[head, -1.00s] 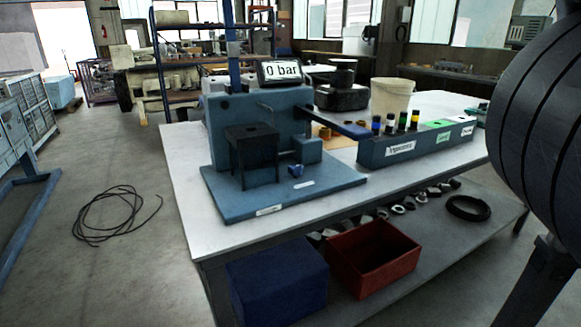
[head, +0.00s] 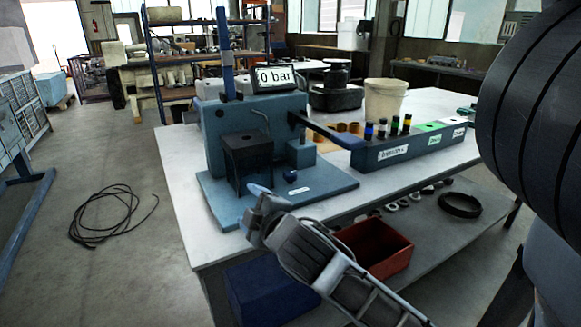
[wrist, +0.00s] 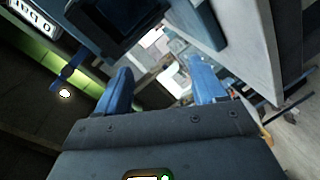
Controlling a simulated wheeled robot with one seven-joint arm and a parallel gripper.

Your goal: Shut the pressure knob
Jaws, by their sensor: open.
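The blue pressure test stand (head: 215,140) stands on the white table, with a display (head: 275,77) reading "0 bar". A small dark blue knob (head: 290,176), likely the pressure knob, sits low at the front of the stand, below a blue block (head: 301,154). My gripper (head: 257,208) is in front of the stand's base plate (head: 330,188), to the left of the knob and apart from it. In the wrist view my gripper (wrist: 163,80) is open with nothing between the fingers. The display (wrist: 34,14) shows there tilted at upper left.
A blue rack (head: 400,150) with several small bottles stands right of the stand. A white bucket (head: 384,100) is behind it. A red bin (head: 385,262) and a blue box (head: 245,290) lie below the white tabletop (head: 190,165). A cable coil (head: 100,215) lies on the floor.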

